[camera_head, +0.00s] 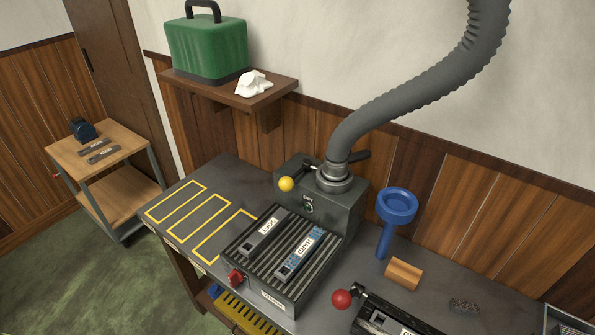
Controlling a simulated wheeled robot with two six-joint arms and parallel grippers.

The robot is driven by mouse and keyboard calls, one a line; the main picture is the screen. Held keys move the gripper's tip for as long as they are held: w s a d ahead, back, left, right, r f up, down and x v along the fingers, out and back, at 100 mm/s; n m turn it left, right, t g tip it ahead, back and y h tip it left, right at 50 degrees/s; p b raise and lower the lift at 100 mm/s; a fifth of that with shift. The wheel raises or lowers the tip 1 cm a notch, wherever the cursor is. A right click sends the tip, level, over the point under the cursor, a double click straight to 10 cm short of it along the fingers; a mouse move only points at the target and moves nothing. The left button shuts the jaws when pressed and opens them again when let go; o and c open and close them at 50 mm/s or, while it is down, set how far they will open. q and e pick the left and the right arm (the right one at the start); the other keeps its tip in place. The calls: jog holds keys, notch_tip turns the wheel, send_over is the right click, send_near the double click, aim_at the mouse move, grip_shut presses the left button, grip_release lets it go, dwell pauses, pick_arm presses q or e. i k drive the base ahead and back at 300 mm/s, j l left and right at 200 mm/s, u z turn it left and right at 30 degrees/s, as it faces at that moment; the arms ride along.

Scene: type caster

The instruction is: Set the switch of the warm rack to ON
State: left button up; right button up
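A dark ribbed box (302,284) stands on the grey workbench, and I take it for the warm rack; the small label on its front is too small to read. A red switch knob (236,278) sticks out at its left front corner. I cannot tell whether the knob is at ON or OFF. Two labelled bars, one grey (250,241) and one bluish (290,266), lie on its ribbed top. Neither of my grippers is in view.
Behind the box stands a grey machine (342,210) with a yellow ball lever (286,184), a dial and a hose (400,96). A blue funnel-like piece (397,206), wooden block (403,273) and red ball handle (341,299) are to the right. Yellow-outlined spaces at left are empty.

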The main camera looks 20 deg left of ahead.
aim_at(234, 277)
jog(key=k+u, duration=0.15)
jog(key=u, duration=0.3)
jog(key=k+j+u, duration=0.1)
jog(key=u, duration=0.35)
jog(key=j, duration=0.1)
